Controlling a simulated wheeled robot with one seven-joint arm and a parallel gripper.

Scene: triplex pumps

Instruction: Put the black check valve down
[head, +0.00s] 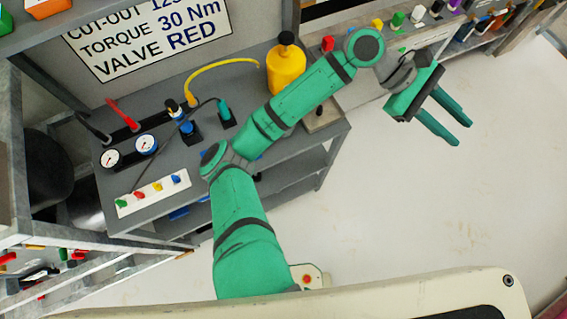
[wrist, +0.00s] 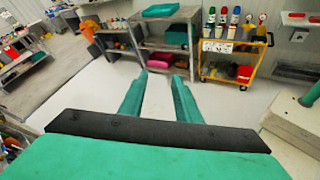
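My gripper (head: 462,132) is at the upper right of the head view, out over the pale floor and to the right of the grey bench. Its two green fingers are apart with nothing between them. In the wrist view the fingers (wrist: 159,78) are also apart, and floor shows in the gap. I cannot pick out the black check valve for certain in either view. Small dark parts stand on the shelf at the top right of the head view, too small to identify.
The grey bench (head: 180,160) holds two gauges, a yellow bottle (head: 286,68) and a white strip (head: 152,193) of coloured knobs. A shelf with small coloured parts runs along the top right. In the wrist view, a yellow cart (wrist: 232,70) stands beyond. The floor around my gripper is clear.

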